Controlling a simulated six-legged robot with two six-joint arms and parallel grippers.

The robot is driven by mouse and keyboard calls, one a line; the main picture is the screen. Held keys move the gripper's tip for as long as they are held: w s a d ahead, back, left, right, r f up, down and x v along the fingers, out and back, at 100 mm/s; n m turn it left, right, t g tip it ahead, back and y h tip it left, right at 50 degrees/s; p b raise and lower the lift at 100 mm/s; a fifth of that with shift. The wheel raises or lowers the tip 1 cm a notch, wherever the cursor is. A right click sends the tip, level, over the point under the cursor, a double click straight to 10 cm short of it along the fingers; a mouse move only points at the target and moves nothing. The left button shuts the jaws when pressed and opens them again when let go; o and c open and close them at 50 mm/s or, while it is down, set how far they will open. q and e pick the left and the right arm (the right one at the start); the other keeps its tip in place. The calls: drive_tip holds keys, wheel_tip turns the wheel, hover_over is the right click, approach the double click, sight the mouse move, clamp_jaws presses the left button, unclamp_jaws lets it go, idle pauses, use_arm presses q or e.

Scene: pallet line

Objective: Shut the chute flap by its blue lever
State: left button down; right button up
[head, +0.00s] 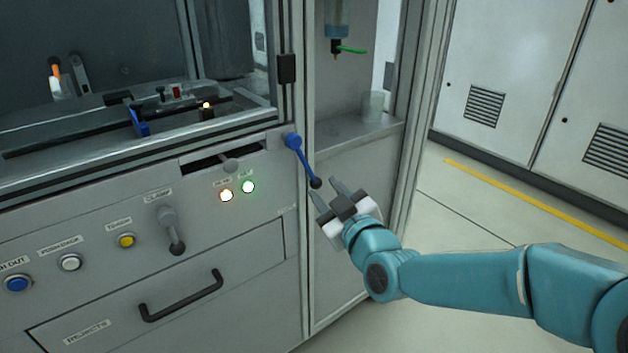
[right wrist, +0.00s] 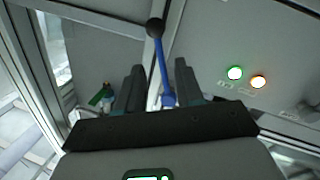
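The blue lever (head: 304,160) sits on the front of the grey machine, beside the corner post. It slants down to the right from its blue hub and ends in a black knob (head: 316,183). My right gripper (head: 325,198) is just below the knob, with its two fingers apart. In the right wrist view the lever (right wrist: 162,68) shows between and beyond the open fingers (right wrist: 159,78), with its knob at the top; I cannot tell whether they touch. A dark slot (head: 220,158) in the panel lies left of the lever; I cannot tell for sure whether it is the chute flap. My left gripper is not in view.
Left of the lever are two lit lamps (head: 237,191), a clamp handle (head: 170,230), several push buttons and a drawer with a black handle (head: 182,296). A clear cup (head: 372,106) stands on a shelf in the bay to the right. The floor on the right is free.

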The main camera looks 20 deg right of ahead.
sight(312, 175)
drive_tip(key=w, duration=0.6)
drive_tip(key=shift+w+a, duration=0.3)
drive_tip(key=shift+a, duration=0.1)
clamp_jaws()
idle(0.9)
